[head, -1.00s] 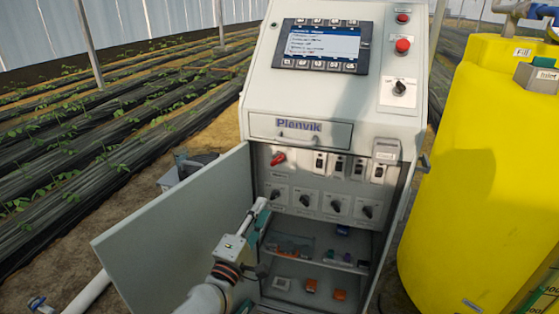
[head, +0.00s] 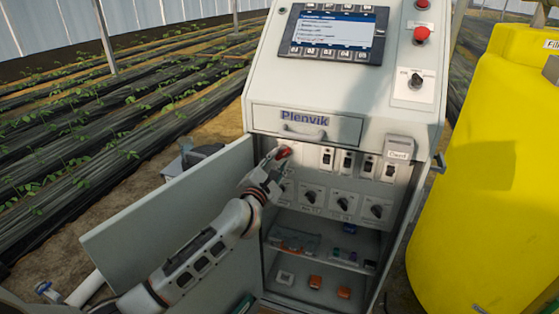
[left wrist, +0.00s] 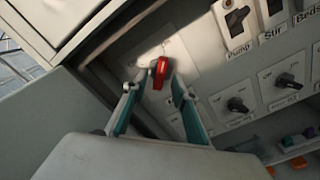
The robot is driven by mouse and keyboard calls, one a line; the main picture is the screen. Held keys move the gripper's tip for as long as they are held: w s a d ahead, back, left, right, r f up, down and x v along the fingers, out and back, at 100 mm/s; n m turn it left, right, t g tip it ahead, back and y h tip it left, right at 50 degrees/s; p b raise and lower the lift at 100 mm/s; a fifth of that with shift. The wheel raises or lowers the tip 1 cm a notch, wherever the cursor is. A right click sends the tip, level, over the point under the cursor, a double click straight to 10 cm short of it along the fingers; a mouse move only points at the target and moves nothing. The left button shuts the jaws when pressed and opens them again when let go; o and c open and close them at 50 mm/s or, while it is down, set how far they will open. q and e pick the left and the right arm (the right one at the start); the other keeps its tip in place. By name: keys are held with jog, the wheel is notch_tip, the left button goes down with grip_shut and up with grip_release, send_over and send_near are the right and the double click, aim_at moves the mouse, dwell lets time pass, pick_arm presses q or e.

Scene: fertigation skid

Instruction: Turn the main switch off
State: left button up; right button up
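The main switch is a red rotary handle (head: 284,152) at the upper left of the panel inside the open cabinet. In the left wrist view the red handle (left wrist: 160,74) points roughly up and down in the picture on a pale plate. My left gripper (head: 275,165) is right in front of it. In the left wrist view its two fingers (left wrist: 155,88) are apart, one on each side of the handle, with gaps showing. Whether a finger touches it I cannot tell. My right gripper is not in view.
The cabinet door (head: 165,225) stands open at left, beside my left arm. Breakers (head: 347,161) and several black knobs (head: 343,204) are right of and below the switch. A shelf with small parts lies lower. A yellow tank (head: 485,190) stands at right.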

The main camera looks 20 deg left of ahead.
pick_arm(q)
jog(key=shift+w, duration=0.7)
grip_shut()
